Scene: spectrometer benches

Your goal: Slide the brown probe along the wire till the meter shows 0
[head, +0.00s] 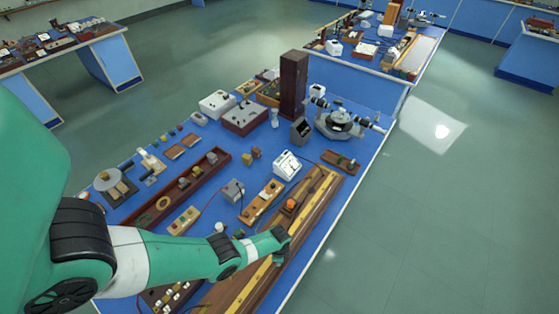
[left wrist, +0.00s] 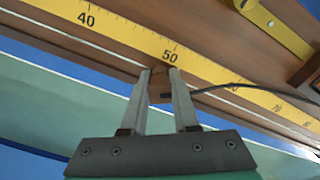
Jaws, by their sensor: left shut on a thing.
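In the left wrist view the brown probe (left wrist: 160,93) is a small dark brown block between the two fingertips of my left gripper (left wrist: 160,74), which is shut on it. It sits by the 50 mark of the yellow scale (left wrist: 115,28). A thin pale wire (left wrist: 72,44) runs along the wooden board beside the scale. In the head view my left gripper (head: 281,236) is over the long wooden board (head: 323,196) and hides the probe. The white meter (head: 287,165) stands beyond it; its reading is too small to tell. My right gripper is not in view.
A black lead (left wrist: 225,86) runs right from the probe. An orange knob (head: 290,204) is farther up the board. A grey box (head: 233,190) and a wooden unit (head: 262,202) stand left of the board. Bare blue bench (head: 345,193) lies right of it.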

